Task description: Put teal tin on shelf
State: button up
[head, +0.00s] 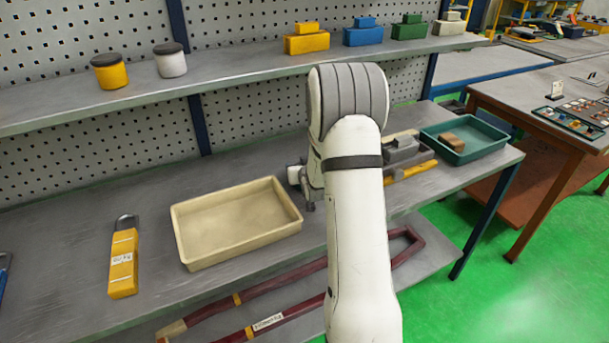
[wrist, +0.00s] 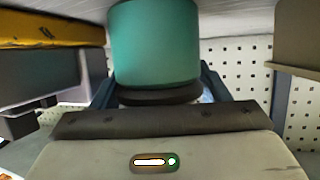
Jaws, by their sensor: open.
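The teal tin (wrist: 155,45) fills the upper middle of the wrist view, which appears upside down. Its dark lid (wrist: 160,95) points down in the picture and its base meets the grey bench at the top. My gripper (wrist: 160,88) is open, with dark parts showing on both sides of the tin close to the lid. I cannot tell whether they touch it. In the head view the tin is hidden behind my arm, and only a small part of my gripper shows. The upper shelf (head: 235,68) runs along the perforated back panel.
A yellow tin (head: 110,73) and a white tin (head: 170,62) stand on the shelf's left, with several coloured blocks on its right. Shelf space between is clear. A cream tray (head: 236,222) lies left of my arm; grey and yellow items and a green tray (head: 490,148) lie right.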

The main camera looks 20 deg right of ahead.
jog(key=c, duration=0.8)
jog(key=shift+c, duration=1)
jog(key=shift+r, duration=0.2)
